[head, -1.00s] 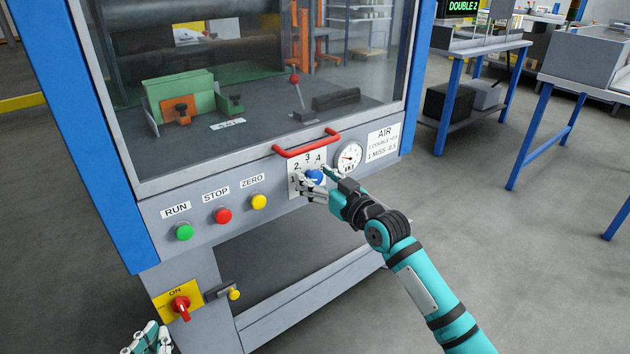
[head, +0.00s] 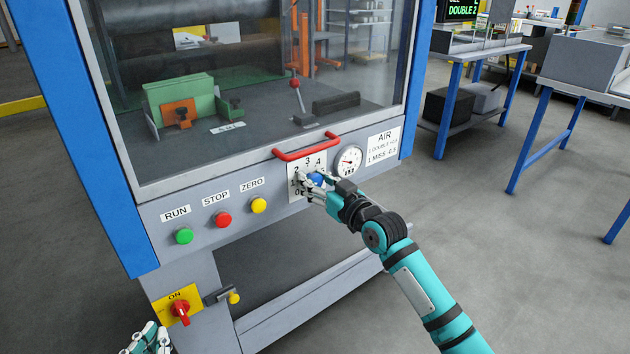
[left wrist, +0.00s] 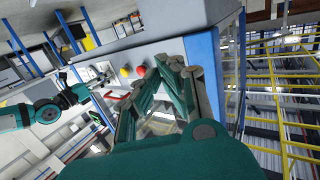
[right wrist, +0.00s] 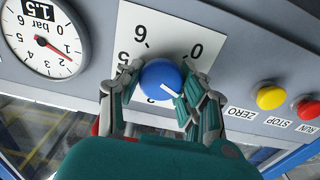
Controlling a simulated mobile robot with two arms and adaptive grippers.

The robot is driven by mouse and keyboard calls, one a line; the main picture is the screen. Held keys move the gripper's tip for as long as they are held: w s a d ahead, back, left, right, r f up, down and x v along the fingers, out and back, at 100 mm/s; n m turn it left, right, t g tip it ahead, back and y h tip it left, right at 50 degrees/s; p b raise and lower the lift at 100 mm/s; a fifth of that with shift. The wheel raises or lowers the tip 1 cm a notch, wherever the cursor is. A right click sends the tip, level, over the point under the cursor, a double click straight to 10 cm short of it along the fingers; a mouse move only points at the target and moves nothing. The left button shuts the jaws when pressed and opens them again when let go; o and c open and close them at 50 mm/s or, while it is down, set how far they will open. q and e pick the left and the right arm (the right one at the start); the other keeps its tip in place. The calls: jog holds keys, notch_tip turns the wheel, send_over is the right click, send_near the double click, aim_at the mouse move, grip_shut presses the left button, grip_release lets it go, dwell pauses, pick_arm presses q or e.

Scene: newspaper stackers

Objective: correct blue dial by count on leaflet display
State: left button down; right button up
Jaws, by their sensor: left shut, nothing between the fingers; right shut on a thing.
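The blue dial (head: 317,179) sits on a white numbered plate (head: 297,170) on the machine's front. My right gripper (head: 311,184) is shut on it, one finger on either side. In the right wrist view the dial (right wrist: 161,80) has a white line pointing to the lower right, toward a finger; 0, 5 and 6 are readable, others are partly hidden. The leaflet display (head: 461,8) reads "DOUBLE 2" in green; its top line is cut off. My left gripper (head: 148,342) is shut and empty at the bottom left, away from the dial.
A red handle (head: 306,145) is just above the dial. A pressure gauge (head: 348,160) and an AIR notice (head: 383,144) are to its right. Green, red and yellow buttons (head: 258,205) line the left. A red ON switch (head: 180,308) is lower left.

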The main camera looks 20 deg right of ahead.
jog(key=m+p, duration=0.2)
jog(key=p, duration=0.1)
jog(key=shift+r+m, duration=0.15)
jog(key=shift+m, duration=0.15)
jog(key=m+p, duration=0.2)
jog(key=m, duration=0.1)
jog(key=shift+d, duration=0.1)
pick_arm(q)
jog(key=s+a+f+g+y, duration=0.1)
jog(key=s+a+f+g, duration=0.2)
jog(key=s+f+g, duration=0.3)
jog(key=s+a+f+g+y+p, duration=0.1)
jog(key=s+a+f+g+y, duration=0.1)
jog(key=s+f+g, duration=0.4)
jog(key=shift+s+a+n+g+y, duration=0.35)
jog(key=shift+s+a, duration=0.3)
jog(key=shift+s, duration=1.4)
pick_arm(e)
jog(key=shift+f+m, duration=0.2)
jog(key=shift+m, duration=1.4)
jog(key=o, duration=1.2)
jog(key=shift+d, duration=0.1)
jog(key=shift+c, duration=0.2)
